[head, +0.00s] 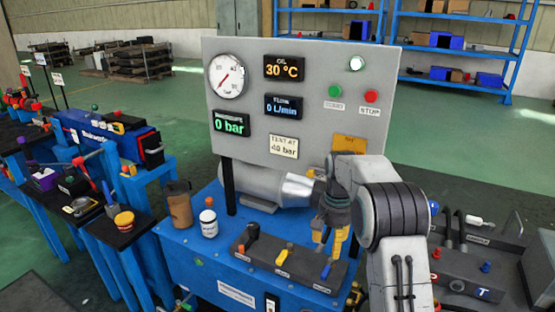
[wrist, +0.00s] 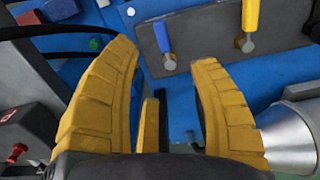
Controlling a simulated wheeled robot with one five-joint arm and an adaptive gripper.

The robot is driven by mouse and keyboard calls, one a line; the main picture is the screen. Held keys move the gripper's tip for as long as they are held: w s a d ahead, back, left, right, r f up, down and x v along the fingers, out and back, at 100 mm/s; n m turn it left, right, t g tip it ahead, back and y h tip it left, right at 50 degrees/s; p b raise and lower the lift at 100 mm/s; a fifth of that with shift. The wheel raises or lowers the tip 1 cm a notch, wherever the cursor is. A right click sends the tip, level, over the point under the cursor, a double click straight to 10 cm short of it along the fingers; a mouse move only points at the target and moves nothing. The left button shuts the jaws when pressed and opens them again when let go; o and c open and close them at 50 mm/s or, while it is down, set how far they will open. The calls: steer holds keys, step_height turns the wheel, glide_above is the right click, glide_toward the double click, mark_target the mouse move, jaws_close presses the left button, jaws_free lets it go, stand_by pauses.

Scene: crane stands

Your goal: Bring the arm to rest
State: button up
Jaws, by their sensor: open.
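My gripper (head: 333,240) hangs from my bent arm at the right of centre in the head view, above the blue bench. In the wrist view its two yellow fingers (wrist: 167,75) stand apart with nothing between them. Below the fingertips is a dark valve block (head: 285,262) with a yellow lever and a blue lever. The blue lever (wrist: 162,40) and the yellow lever (wrist: 250,18) show at the top of the wrist view, apart from the fingers. Part of the bench behind my arm is hidden.
A grey gauge panel (head: 290,135) stands behind my gripper, with a silver motor (head: 262,182) below it. A brown jug (head: 179,205) and a white jar (head: 208,223) stand on the bench's left. Another dark block (head: 465,270) is at the right. Green floor lies open behind.

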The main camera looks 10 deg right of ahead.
steer(key=f+n, duration=0.1)
steer(key=s+f+n, duration=0.1)
steer(key=n, duration=0.1)
steer(key=shift+f, duration=0.4)
steer(key=s+a+f+n+g, duration=0.1)
steer(key=s+n+g, duration=0.1)
steer(key=s, duration=1)
steer(key=s+a+r+n+t+p, duration=0.1)
steer(key=s+a+r+p, duration=0.15)
steer(key=s+r, duration=0.55)
steer(key=s+a+r+t+p, duration=0.1)
steer(key=s+r+p, duration=0.3)
steer(key=s, duration=0.6)
step_height(320, 180, up, 10)
steer(key=s+t+p, duration=0.1)
steer(key=t+p, duration=0.2)
steer(key=shift+s+a+r+n, duration=0.15)
steer(key=shift+a+r+n, duration=0.05)
steer(key=shift+n, duration=0.2)
